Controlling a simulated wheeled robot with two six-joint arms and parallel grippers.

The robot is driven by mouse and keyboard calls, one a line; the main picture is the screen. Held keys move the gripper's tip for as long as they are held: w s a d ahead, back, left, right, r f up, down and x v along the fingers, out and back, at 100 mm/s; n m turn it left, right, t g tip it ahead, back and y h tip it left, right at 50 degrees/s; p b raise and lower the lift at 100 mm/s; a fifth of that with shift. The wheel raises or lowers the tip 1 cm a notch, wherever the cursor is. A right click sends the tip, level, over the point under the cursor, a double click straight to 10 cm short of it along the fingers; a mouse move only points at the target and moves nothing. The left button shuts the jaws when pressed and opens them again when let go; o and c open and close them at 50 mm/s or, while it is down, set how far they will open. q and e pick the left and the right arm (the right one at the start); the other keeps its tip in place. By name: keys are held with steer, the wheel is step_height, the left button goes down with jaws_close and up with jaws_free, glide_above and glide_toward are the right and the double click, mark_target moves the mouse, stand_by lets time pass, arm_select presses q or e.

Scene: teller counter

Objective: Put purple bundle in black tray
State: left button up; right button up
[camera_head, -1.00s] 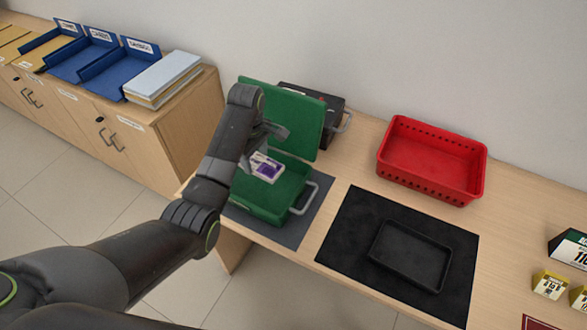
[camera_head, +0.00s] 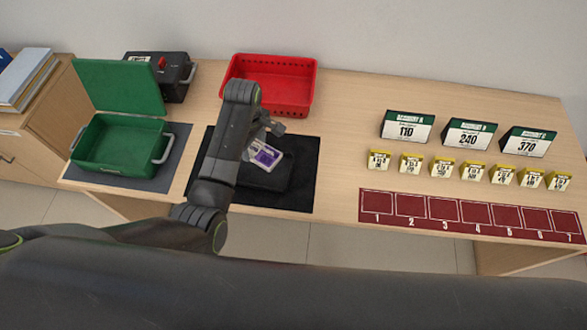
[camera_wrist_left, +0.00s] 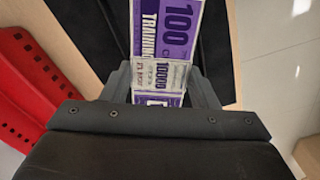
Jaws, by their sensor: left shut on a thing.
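The purple bundle (camera_head: 266,156) is a purple and white stack of notes with a band across it. My left gripper (camera_head: 262,146) is shut on the purple bundle, which also shows between its fingers in the left wrist view (camera_wrist_left: 162,45). The black tray (camera_head: 266,180) lies on a black mat (camera_head: 302,190), under the bundle in the head view. The bundle and gripper hide part of the tray. I cannot tell whether the bundle touches the tray. My right gripper is not in view.
A red basket (camera_head: 297,101) stands behind the mat. An open green box (camera_head: 117,144) on a grey mat is at the left, with a black box (camera_head: 168,78) behind it. Account signs (camera_head: 468,134), yellow tags and a numbered red strip (camera_head: 471,215) lie to the right.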

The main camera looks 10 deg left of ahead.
arm_select(q)
steer(key=shift+s+d+f, duration=0.15)
steer(key=shift+d+f, duration=0.35)
steer(key=shift+f, duration=0.15)
glide_above(261, 170)
step_height(261, 170, down, 4)
steer(key=shift+a+f, duration=0.1)
steer(key=shift+a, duration=0.05)
steer(key=shift+f, duration=2.4)
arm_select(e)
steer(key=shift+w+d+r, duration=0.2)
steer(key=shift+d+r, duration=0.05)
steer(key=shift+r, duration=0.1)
arm_select(q)
steer(key=shift+f, duration=0.15)
steer(key=o, duration=1)
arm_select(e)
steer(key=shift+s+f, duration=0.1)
